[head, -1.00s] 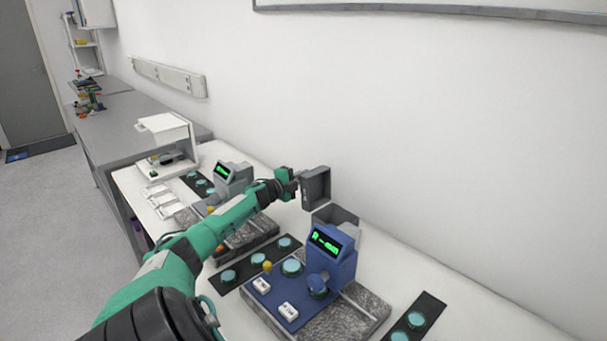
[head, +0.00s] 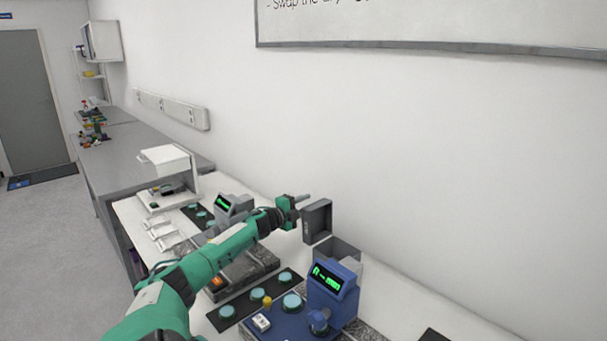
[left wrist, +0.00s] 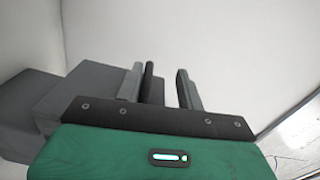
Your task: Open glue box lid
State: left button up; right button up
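The grey glue box (head: 338,251) stands against the wall at the back of the white bench. Its lid (head: 317,222) stands up on edge, away from the box opening. My left gripper (head: 303,203) is just left of the lid, near its upper left edge; I cannot tell whether it touches. In the left wrist view my left gripper (left wrist: 168,88) has its fingers apart with nothing seen between them. Grey box-like surfaces (left wrist: 85,95) lie left of the fingers there. My right gripper is not in view.
A blue instrument (head: 332,287) with a green display stands in front of the box. A grey instrument (head: 232,207) is behind my forearm. Black strips (head: 240,309) with teal discs lie on the bench. A white lamp-like stand (head: 170,160) is farther left.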

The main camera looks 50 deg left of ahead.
pick_arm(q)
notch_tip(320, 180, up, 18)
jog(key=b, duration=0.1)
jog(key=shift+r, duration=0.15)
jog(key=shift+a, duration=0.1)
